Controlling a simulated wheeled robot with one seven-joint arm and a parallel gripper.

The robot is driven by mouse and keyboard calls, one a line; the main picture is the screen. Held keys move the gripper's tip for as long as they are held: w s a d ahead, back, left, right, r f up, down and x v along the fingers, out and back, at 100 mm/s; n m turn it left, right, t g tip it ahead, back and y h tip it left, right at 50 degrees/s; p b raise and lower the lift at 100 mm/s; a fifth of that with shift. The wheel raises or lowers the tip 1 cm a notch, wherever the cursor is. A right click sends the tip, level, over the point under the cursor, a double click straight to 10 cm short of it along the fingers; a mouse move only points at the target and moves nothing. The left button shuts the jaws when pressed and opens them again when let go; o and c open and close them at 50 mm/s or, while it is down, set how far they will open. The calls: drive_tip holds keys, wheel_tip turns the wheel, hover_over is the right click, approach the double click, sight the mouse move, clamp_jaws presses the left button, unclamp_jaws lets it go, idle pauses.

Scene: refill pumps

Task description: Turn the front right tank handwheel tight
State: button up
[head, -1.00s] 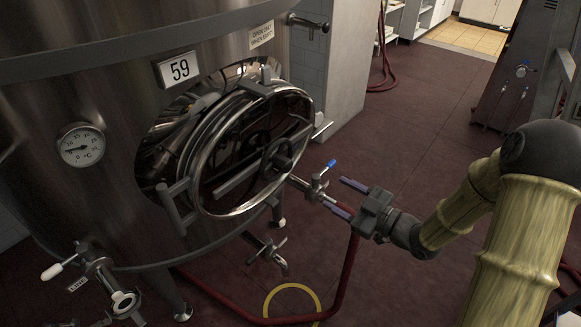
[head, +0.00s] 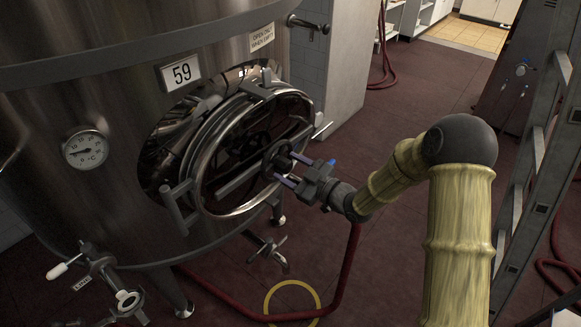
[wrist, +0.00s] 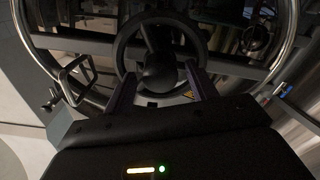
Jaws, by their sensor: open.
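The dark handwheel (head: 277,157) sits at the centre of the round steel manway door (head: 215,198) on the front of tank 59. In the wrist view, the handwheel (wrist: 121,43) shows as a black rim with spokes and a thick hub. My gripper (head: 287,170) is open, its two purple fingers pointing at the wheel. In the wrist view, the fingers of my gripper (wrist: 159,76) lie either side of the hub, at the wheel's lower part. I cannot tell whether they touch it.
A lower tap (head: 268,250) and a red hose (head: 345,275) are below. A dial thermometer (head: 85,150) is on the tank at left. A grey ladder-like frame (head: 535,165) stands at right.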

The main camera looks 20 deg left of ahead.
clamp_jaws()
drive_tip(key=shift+a, duration=0.1)
idle(0.4)
